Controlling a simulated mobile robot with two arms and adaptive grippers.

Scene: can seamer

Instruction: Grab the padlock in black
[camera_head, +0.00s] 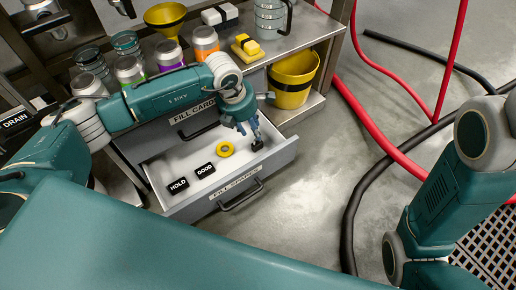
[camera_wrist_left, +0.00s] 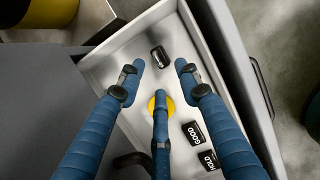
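A small black object (camera_wrist_left: 160,57), which looks like the padlock, lies on the white floor of the open drawer (camera_head: 190,158) near one side wall. In the head view a dark shape (camera_head: 257,146) shows there, right at my left gripper's fingertips. My left gripper (camera_head: 250,137) reaches down into the drawer. In the left wrist view its blue fingers (camera_wrist_left: 160,75) are spread, with nothing between them. The black object lies beyond the fingertips, between the two outer fingers in the picture. Whether any finger touches it I cannot tell. My right gripper is out of view.
A yellow ring (camera_head: 225,149) and black tags marked GOOD (camera_head: 205,170) and HOLD (camera_head: 179,186) share the drawer. Its front (camera_head: 232,188) and side walls surround the fingers. Cans, a yellow block (camera_head: 247,46) and a yellow bucket (camera_head: 293,78) stand nearby. Hoses cross the floor at right.

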